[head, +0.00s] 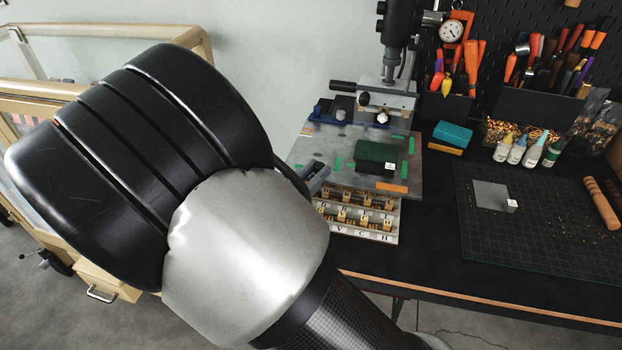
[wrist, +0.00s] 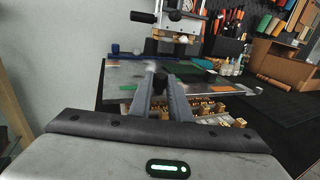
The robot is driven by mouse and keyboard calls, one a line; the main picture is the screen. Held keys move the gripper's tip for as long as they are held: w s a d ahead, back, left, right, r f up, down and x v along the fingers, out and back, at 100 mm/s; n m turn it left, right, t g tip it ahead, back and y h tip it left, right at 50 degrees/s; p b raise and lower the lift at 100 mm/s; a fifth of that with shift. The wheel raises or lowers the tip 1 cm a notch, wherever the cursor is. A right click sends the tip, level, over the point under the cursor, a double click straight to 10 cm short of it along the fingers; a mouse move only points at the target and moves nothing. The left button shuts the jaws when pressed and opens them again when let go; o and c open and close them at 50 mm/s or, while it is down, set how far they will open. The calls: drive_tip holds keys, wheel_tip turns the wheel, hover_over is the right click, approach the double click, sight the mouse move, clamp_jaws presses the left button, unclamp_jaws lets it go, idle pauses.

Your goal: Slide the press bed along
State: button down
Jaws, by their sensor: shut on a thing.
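The press bed (head: 328,150) is a flat grey plate with green and orange strips, under the stamping press (head: 390,95). It also shows in the wrist view (wrist: 122,92). A dark green block (head: 376,154) lies on the plate. My gripper (wrist: 160,82) is at the plate's near edge, its two grey fingers closed around a small black knob (wrist: 158,78). In the head view my arm hides most of the gripper; only a grey finger part shows by the plate's near left edge. How the knob joins the bed is hidden.
A tray of brass letter type (head: 356,212) sits just in front of the bed. A glass-sided wooden case (head: 110,55) stands at the left.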

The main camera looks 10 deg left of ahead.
sight(322, 155)
drive_tip(key=shift+w+d+r, duration=0.15)
drive_tip(key=shift+w, duration=2.15)
drive_tip(key=shift+w+d+r, duration=0.1)
drive_tip(key=shift+w, duration=2.2)
drive_tip(key=c, duration=1.6)
unclamp_jaws()
drive_tip(key=shift+f, duration=0.1)
drive_tip(key=shift+o, duration=0.2)
drive_tip(key=shift+s, duration=0.15)
